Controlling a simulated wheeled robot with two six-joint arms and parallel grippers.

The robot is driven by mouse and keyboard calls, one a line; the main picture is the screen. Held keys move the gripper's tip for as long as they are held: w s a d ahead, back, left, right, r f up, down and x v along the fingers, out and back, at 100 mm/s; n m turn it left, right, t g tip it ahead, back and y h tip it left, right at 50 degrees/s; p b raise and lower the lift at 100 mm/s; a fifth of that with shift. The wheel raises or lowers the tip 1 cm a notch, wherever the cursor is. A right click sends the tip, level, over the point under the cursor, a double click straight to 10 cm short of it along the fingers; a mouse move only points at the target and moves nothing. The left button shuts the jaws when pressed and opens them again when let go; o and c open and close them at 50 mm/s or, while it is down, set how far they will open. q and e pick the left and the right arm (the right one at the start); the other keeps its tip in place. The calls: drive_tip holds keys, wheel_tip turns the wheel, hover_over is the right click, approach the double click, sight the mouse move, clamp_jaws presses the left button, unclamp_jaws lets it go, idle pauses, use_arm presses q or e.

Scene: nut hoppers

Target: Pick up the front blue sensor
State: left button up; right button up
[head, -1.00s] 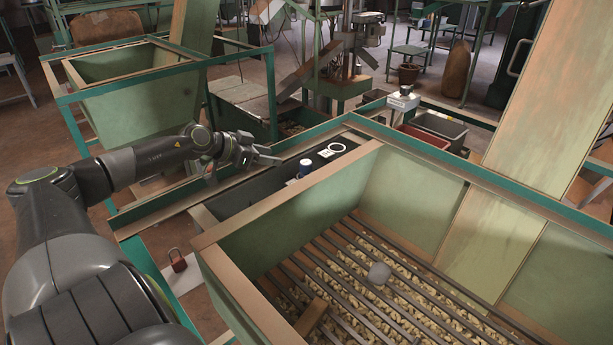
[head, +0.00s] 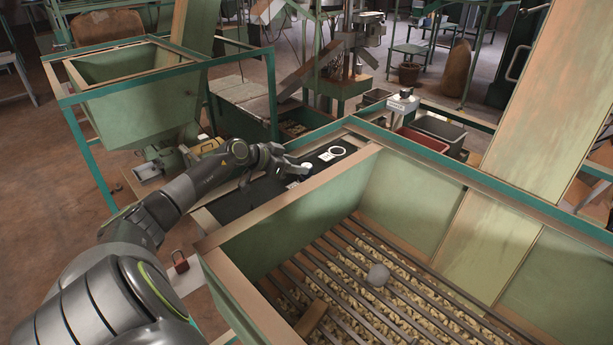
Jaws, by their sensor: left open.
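The blue sensor (head: 307,167), a small cylinder with a pale top, stands on the dark ledge behind the near hopper's back-left wall. It is now partly hidden by my left gripper. My left gripper (head: 298,171) is open, with its fingers at the sensor. I cannot tell whether they touch it or whether it lies fully between them. My right gripper is not in view.
A white ring (head: 338,150) lies on the dark ledge beyond the sensor. A red padlock (head: 180,263) is at lower left. Bins (head: 437,127) stand behind.

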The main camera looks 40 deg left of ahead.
sight(307, 165)
use_arm(q)
drive_tip(key=shift+p+x, duration=0.6)
drive_tip(key=shift+x, duration=1.75)
drive_tip(key=shift+s, duration=0.1)
drive_tip(key=c, duration=0.8)
